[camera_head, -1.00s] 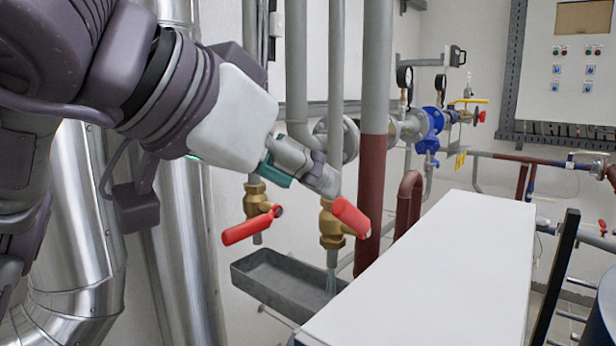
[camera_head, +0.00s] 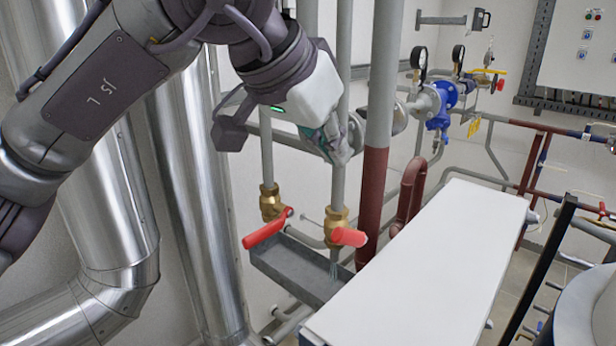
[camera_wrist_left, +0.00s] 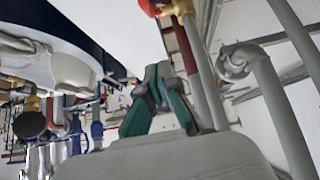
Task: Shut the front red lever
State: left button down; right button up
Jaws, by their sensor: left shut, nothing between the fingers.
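Two brass valves with red levers sit on vertical grey pipes in the head view. The left red lever (camera_head: 266,229) slants down to the left from its valve (camera_head: 271,203). The right red lever (camera_head: 349,237) points to the right from its valve (camera_head: 337,222); I cannot tell for sure which is the front one. My left gripper (camera_head: 341,153) is shut and empty, above the right lever and apart from it, beside the pipe. In the left wrist view the gripper's fingers (camera_wrist_left: 163,85) show closed, and part of a red lever (camera_wrist_left: 153,7) shows at the top edge. My right gripper is out of view.
A grey metal trough (camera_head: 296,268) lies under the valves. A white flat-topped box (camera_head: 425,265) stands to the right. A grey and dark red pipe (camera_head: 374,190) rises close to the right valve. Large silver ducts (camera_head: 195,200) stand at left.

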pick_arm(q)
jog(key=p, duration=0.4)
send_over(353, 238)
jog(key=w+d, duration=0.1)
jog(key=w, duration=0.2)
notch_tip(353, 238, down, 8)
jog(key=shift+s+r, duration=0.15)
jog(key=shift+r, duration=0.05)
jog(key=f, duration=0.1)
jog(key=s+a+p, duration=0.1)
jog(key=f, duration=0.1)
jog(key=shift+s+a+f, duration=0.25)
jog(key=shift+a+f, duration=0.05)
jog(key=shift+f, duration=0.05)
jog(key=shift+s+a+f+p, duration=0.2)
jog(key=shift+a+f+p, duration=0.05)
jog(key=shift+f+p, duration=0.05)
jog(key=shift+d, duration=0.2)
jog(key=shift+f, duration=0.1)
